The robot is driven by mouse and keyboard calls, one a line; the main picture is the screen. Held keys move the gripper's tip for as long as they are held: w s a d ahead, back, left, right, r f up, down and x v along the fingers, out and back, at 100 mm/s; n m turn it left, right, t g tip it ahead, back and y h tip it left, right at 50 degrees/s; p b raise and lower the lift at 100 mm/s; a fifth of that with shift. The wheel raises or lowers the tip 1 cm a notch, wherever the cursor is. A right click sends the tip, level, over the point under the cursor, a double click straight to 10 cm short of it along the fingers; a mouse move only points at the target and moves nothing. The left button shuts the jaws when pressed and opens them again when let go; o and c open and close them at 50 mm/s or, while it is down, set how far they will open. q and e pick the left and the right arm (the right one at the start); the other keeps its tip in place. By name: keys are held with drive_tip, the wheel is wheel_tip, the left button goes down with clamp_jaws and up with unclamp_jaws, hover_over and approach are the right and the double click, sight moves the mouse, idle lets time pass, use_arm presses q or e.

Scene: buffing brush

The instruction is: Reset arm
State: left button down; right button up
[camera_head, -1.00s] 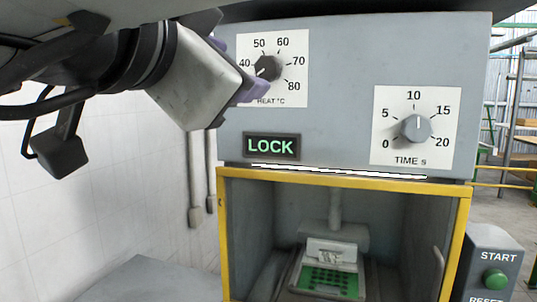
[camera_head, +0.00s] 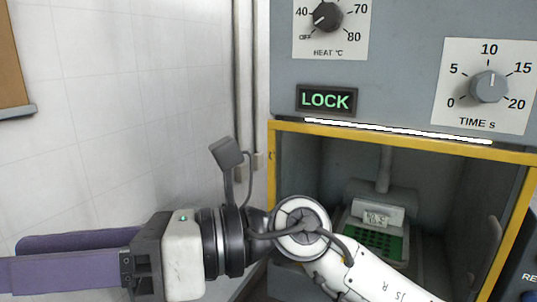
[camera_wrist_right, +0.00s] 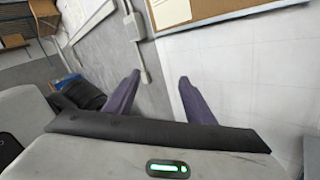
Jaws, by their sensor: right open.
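My right arm comes in from the lower right of the head view and crosses in front of the machine's lower opening. Its right gripper (camera_head: 22,256) points left, with purple fingers at the lower left picture edge. In the right wrist view the two purple fingers (camera_wrist_right: 160,80) stand apart with nothing between them, so it is open and empty. My left gripper is not in view.
White wall lies left; a brown board (camera_head: 12,60) hangs there.

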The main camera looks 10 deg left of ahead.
drive_tip(key=w+d+f+m+t+y, duration=0.2)
drive_tip(key=w+d+m+t+y, duration=0.25)
drive_tip(key=w+m+t, duration=0.55)
drive_tip(key=w+d+f+m+t+y, duration=0.1)
drive_tip(key=w+d+m+t+y, duration=0.2)
drive_tip(key=w+d+m+t, duration=0.7)
drive_tip(key=w+d+f+m+t+h, duration=0.25)
drive_tip(key=f+m+h, duration=0.25)
drive_tip(key=f+m, duration=0.35)
drive_tip(key=w+d+f+m+t+h, duration=0.1)
drive_tip(key=d+f+m+t+h, duration=0.25)
drive_tip(key=f+m+h, duration=0.5)
drive_tip(key=s+d+f+m+g+h, duration=0.1)
drive_tip(key=s+d+f+m+h, duration=0.15)
drive_tip(key=d+f+m, duration=0.45)
drive_tip(key=s+d+f+m+g+h, duration=0.1)
drive_tip(key=d+f+m+h, duration=0.2)
drive_tip(key=f, duration=0.8)
drive_tip(key=s+d+f+m+g+h, duration=0.1)
drive_tip(key=s+d+f+m+g, duration=0.1)
drive_tip(key=s+d+f, duration=0.3)
drive_tip(key=s+d+f+m+g+h, duration=0.2)
drive_tip(key=s+d+f+g, duration=0.3)
drive_tip(key=s+f, duration=0.8)
drive_tip(key=shift+s+d+f+m, duration=0.25)
drive_tip(key=shift+s+f+m, duration=0.1)
drive_tip(key=shift+f+m, duration=0.4)
